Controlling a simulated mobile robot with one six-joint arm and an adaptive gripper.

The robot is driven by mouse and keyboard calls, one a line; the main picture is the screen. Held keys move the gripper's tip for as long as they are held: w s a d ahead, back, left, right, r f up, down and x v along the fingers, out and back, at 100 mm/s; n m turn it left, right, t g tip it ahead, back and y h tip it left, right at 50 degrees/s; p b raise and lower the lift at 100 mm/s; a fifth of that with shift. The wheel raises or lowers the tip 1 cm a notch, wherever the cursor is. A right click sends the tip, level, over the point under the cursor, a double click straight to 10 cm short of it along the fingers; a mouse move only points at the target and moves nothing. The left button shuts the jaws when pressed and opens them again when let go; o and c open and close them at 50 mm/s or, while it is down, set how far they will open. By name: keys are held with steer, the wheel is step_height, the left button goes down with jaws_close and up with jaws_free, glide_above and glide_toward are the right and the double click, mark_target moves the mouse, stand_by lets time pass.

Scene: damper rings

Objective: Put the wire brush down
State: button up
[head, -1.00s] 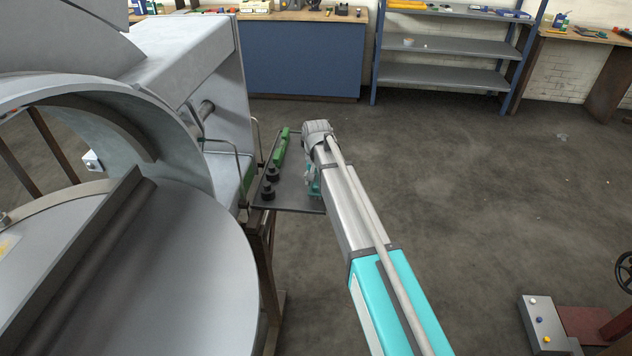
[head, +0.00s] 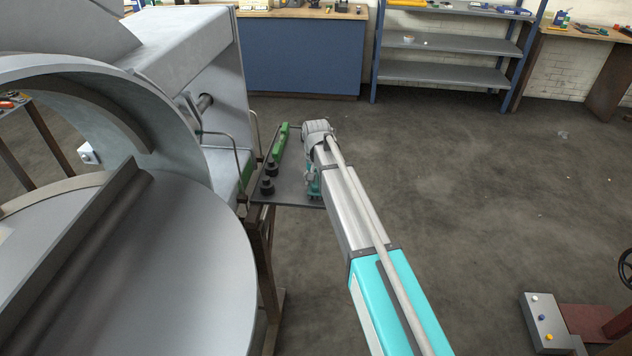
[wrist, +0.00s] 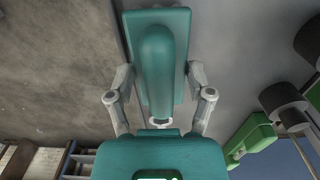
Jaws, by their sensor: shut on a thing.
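My gripper (wrist: 160,98) is shut on the wire brush (wrist: 157,55), a teal block with a rounded teal handle along it. The two grey fingers stand on either side of the handle in the wrist view. In the head view the gripper (head: 314,182) is at the right edge of the dark tray (head: 295,192). My arm's end partly hides it there, and only a little teal shows at its foot. The tray also shows on the right of the wrist view (wrist: 238,75). I cannot tell whether the brush touches the tray.
A green tool (head: 279,144) and two black knobbed pieces (head: 268,170) lie on the left part of the tray. A large grey drum housing (head: 185,60) and a round disc (head: 150,270) stand to the left.

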steer(key=shift+f, duration=0.2)
steer(key=o, duration=1)
steer(key=shift+r, duration=0.15)
step_height(320, 180, up, 12)
steer(key=p, duration=1.1)
steer(key=shift+p, duration=0.35)
stand_by(0.6)
steer(key=shift+d, duration=0.1)
steer(key=s+d, duration=1.6)
steer(key=s, duration=0.1)
steer(key=s+d, duration=0.8)
steer(key=shift+s, duration=0.35)
